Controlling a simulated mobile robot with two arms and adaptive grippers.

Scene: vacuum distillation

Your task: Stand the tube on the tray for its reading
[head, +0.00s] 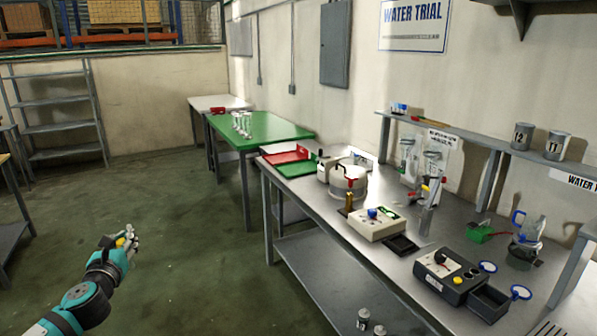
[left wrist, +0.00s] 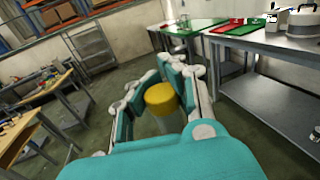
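My left gripper (head: 127,243) is over the open floor at the lower left, away from the benches. In the left wrist view its fingers (left wrist: 178,85) close around a tube with a yellow cap (left wrist: 160,96); its clear body shows partly below the cap, and the lower end is hidden. A red tray (head: 287,154) and a green tray (head: 297,169) lie at the far end of the steel bench. A small black tray (head: 401,245) sits beside a cream instrument (head: 376,223). My right gripper is not in view.
The steel bench (head: 335,222) also carries a white pot (head: 347,182), a dark grey instrument (head: 448,272) and glassware. A green table (head: 262,131) with several upright pieces stands behind it. The floor (head: 190,240) between my left arm and the bench is clear.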

